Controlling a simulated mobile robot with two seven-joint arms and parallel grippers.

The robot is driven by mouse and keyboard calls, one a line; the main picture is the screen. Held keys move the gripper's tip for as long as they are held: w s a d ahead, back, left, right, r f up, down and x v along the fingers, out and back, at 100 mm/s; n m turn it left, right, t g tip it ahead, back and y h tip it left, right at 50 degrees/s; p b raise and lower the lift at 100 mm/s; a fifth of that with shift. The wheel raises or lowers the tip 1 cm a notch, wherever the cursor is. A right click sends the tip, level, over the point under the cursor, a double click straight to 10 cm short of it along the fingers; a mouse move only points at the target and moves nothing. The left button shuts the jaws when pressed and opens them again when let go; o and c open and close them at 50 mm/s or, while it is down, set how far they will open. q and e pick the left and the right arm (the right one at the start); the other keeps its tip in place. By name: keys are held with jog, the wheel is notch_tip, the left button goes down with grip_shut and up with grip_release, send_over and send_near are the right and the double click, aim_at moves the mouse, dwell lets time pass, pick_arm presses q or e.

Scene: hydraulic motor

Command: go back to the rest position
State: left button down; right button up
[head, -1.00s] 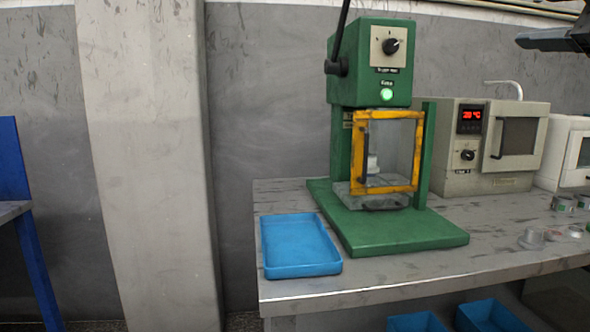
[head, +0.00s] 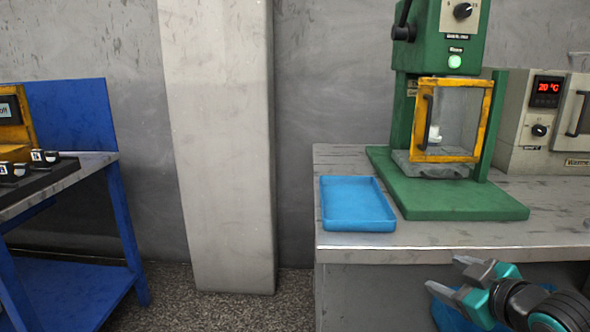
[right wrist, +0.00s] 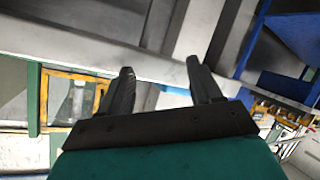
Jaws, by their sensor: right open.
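My right gripper (head: 449,276) is open and empty at the lower right of the head view, in front of the workbench and below the level of its top. Its two dark fingers also show apart in the right wrist view (right wrist: 160,85), with nothing between them. My left gripper is in neither current view. The green press (head: 447,207) stands on the bench with its yellow-framed clear guard (head: 484,117) in front. A small pale part (head: 434,134) is visible behind the guard. The press's lamp is lit green.
An empty-looking blue tray (head: 357,204) lies on the grey bench (head: 450,234) left of the press. A beige oven (head: 538,130) stands to the right. A blue-framed bench (head: 72,184) is at far left. A pale pillar (head: 222,150) stands between, with open floor before it.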

jog(key=s+a+f+m+g+y, duration=0.1)
jog(key=s+a+f+m+g, duration=0.3)
jog(key=s+a+f, duration=1.3)
pick_arm(q)
jog(key=s+a+r+y+p, duration=0.1)
jog(key=a+r+p, duration=0.3)
jog(key=r+p, duration=0.9)
jog(key=s+p, duration=0.1)
jog(key=p, duration=0.7)
jog(key=shift+s+a+r+y, duration=0.15)
jog(key=shift+s+r+y, duration=0.05)
jog(key=shift+r+y, duration=0.15)
pick_arm(e)
jog(key=s+d+r+m+t+h, duration=0.1)
jog(key=s+d+r, duration=0.1)
jog(key=r, duration=1)
jog(key=shift+d, duration=0.85)
